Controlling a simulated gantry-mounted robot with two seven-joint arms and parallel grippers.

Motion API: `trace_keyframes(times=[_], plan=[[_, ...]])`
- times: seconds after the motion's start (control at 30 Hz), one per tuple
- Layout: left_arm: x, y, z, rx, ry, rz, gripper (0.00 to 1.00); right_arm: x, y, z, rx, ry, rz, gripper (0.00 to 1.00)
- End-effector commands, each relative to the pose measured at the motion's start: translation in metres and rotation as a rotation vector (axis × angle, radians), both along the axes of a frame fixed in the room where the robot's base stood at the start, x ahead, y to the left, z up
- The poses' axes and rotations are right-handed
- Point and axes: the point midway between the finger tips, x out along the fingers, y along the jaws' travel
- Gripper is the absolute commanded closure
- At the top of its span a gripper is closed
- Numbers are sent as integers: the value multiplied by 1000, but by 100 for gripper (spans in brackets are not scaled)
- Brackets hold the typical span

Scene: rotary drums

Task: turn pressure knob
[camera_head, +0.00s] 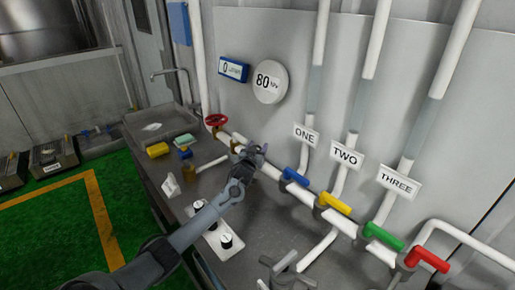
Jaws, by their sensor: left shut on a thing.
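My left gripper (254,152) reaches in from the lower left and is shut at the white horizontal pipe, between the red wheel valve and the blue handle. Its dark fingers cover what they hold, so I cannot tell whether it is a knob or the pipe itself. A round gauge (268,82) on the wall reads 80. The red wheel (216,120) is left of the gripper and apart from it. Two black-and-white knobs (226,240) sit on a white panel below the gripper.
Blue (289,176), yellow (335,204), green (383,237) and red (427,259) handles line the pipe to the right, under signs ONE, TWO, THREE. The metal counter is mostly clear.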

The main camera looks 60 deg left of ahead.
Motion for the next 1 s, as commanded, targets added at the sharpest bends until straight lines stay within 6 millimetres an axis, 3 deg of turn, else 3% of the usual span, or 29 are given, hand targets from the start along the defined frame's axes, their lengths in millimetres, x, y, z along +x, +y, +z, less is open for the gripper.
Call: trace_keyframes(times=[0.5,1.0], plan=[[2,-3,1,2,1,-335,75,0,2,16,7,0,-4,51],[4,-9,-2,2,-2,-672,75,0,2,-20,9,-1,-5,51]])
